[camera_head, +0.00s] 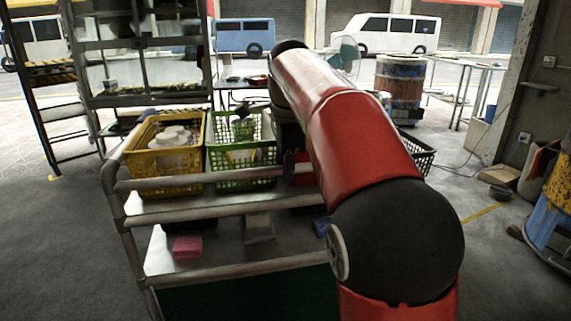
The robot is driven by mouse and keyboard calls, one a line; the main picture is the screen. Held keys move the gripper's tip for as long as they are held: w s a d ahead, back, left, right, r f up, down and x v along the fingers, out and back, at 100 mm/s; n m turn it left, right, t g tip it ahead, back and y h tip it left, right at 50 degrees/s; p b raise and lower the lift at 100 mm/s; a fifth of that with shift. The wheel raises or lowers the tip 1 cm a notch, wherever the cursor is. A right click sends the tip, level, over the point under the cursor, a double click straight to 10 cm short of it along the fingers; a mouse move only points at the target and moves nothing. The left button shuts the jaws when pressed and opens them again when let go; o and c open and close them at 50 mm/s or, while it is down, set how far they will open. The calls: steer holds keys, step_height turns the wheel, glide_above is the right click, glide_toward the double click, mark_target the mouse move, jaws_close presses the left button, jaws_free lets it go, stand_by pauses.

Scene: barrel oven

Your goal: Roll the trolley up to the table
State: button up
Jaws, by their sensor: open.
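The trolley (235,211) stands close in front of me, with a grey tube frame and shelves at two levels. Its upper level carries a yellow basket (135,161) and green baskets (243,178). My red and black arm reaches forward over its right part and hides much of that side. A table (228,83) with small items stands behind the trolley. Another light, thin-legged table (465,64) stands at the back right. I cannot tell which one the task means.
A rusty barrel (400,82) stands beyond my arm. A metal rack (140,100) is at the back left. A pillar (528,85) and a blue-yellow object (555,205) bound the right. Small items and a cable lie on the right floor. Floor left of the trolley is clear.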

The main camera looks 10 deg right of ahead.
steer(key=shift+c, duration=0.4)
jaws_close()
